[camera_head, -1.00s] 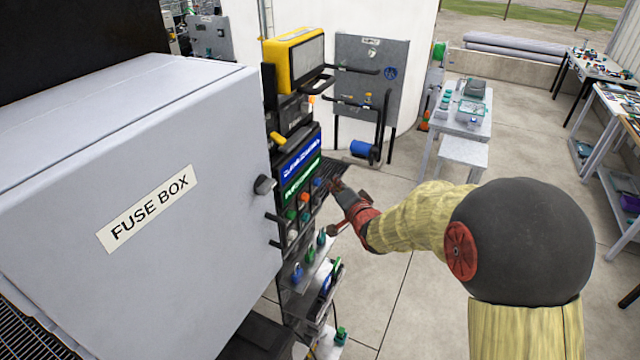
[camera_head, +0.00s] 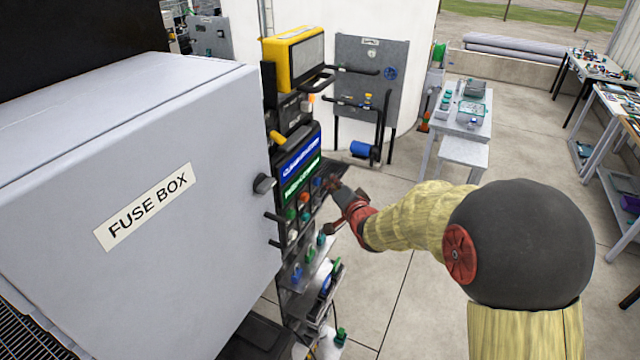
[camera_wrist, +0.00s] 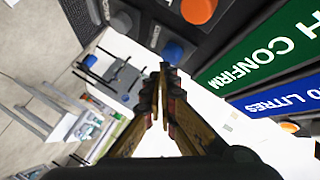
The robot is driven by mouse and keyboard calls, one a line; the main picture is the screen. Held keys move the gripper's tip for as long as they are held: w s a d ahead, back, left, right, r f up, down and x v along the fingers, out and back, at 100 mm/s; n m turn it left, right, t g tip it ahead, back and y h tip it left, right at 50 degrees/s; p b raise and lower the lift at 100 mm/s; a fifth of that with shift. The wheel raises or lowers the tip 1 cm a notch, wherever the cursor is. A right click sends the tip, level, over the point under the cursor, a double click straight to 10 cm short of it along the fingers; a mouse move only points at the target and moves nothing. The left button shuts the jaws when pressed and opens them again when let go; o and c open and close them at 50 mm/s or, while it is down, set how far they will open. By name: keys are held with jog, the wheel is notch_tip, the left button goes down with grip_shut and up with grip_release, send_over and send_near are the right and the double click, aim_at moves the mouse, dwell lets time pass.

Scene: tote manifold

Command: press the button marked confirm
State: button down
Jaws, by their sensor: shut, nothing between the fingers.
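A dark control panel (camera_head: 310,166) carries a blue display strip and a green display strip. In the wrist view the green strip (camera_wrist: 262,52) reads "H CONFIRM", with the first part cut off. Beside it are an orange button (camera_wrist: 198,10) and a blue button (camera_wrist: 173,52); I cannot tell which button the word marks. My gripper (camera_wrist: 162,72) is shut and empty, its tips close to the blue button; I cannot tell if they touch it. In the head view my gripper (camera_head: 335,189) is at the panel's right side, by the row of small coloured buttons (camera_head: 305,200).
A large grey fuse box (camera_head: 150,200) stands left of the panel and hides part of it. Black bar handles (camera_head: 280,218) stick out from the panel. A shelf with coloured connectors (camera_head: 308,262) lies below.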

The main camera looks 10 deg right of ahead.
jog(key=shift+w+a+b, duration=0.35)
jog(key=shift+a, duration=0.2)
dwell(0.9)
jog(key=shift+d, duration=0.1)
jog(key=shift+s+d, duration=0.6)
jog(key=shift+d, duration=0.15)
jog(key=shift+d, duration=0.1)
jog(key=s+d, duration=0.1)
jog(key=d, duration=0.1)
jog(key=s+d+p, duration=0.1)
jog(key=s+d, duration=0.1)
dwell(0.4)
dwell(0.6)
